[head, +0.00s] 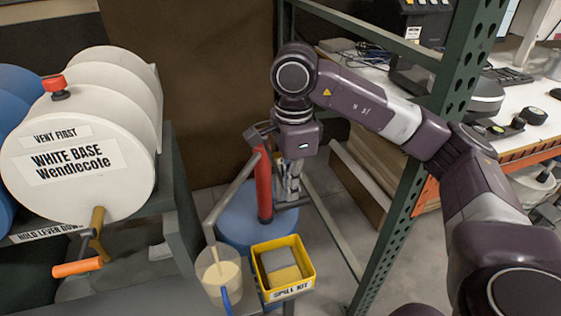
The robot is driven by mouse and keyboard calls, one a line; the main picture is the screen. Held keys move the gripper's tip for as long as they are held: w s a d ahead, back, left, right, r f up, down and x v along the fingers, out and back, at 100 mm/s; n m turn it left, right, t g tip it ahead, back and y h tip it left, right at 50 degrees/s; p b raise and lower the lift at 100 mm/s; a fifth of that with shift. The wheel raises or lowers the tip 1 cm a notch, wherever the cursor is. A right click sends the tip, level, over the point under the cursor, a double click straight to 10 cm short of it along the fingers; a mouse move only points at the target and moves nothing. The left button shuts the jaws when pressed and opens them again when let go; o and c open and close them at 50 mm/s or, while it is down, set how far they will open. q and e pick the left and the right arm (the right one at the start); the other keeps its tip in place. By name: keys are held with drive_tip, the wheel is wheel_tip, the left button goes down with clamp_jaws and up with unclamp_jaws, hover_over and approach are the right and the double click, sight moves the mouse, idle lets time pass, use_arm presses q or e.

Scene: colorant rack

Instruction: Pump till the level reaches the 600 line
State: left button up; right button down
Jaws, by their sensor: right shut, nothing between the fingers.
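A red drum pump (264,188) stands upright on a blue drum (232,228), with a dark handle (258,132) at its top. A grey spout pipe (229,192) slants down left from the pump to a clear jug (220,284) with a blue handle (226,299). Pale cream liquid shows in the jug; its graduation lines are too small to read. My right gripper (291,190) points down just right of the red pump column, shut and empty. Its wrist is close beside the pump handle; I cannot tell whether they touch. My left gripper is not in view.
A yellow spill kit bin (309,272) stands right of the jug. A white drum labelled White Base Wendlecote (75,160) lies on a rack at left, with an orange-handled tap (77,268). A green perforated rack post (400,215) stands right, near my right arm.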

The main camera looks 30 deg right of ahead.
wheel_tip(320, 180, down, 2)
drive_tip(key=shift+f+b, duration=0.2)
drive_tip(key=shift+b, duration=0.5)
drive_tip(key=shift+r, duration=0.15)
drive_tip(key=shift+r+p, duration=0.5)
drive_tip(key=shift+p, duration=0.05)
wheel_tip(320, 180, up, 4)
drive_tip(key=p, duration=0.3)
use_arm(q)
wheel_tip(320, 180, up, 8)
drive_tip(key=p, duration=0.6)
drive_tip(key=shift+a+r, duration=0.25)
use_arm(e)
wheel_tip(320, 180, up, 7)
drive_tip(key=shift+r, duration=0.2)
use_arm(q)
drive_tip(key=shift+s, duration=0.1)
use_arm(e)
drive_tip(key=shift+r, duration=0.1)
use_arm(q)
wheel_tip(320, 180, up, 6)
drive_tip(key=p, duration=0.5)
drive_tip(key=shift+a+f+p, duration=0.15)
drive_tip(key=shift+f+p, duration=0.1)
drive_tip(key=shift+p, duration=0.15)
use_arm(e)
wheel_tip(320, 180, up, 6)
drive_tip(key=shift+f, duration=0.1)
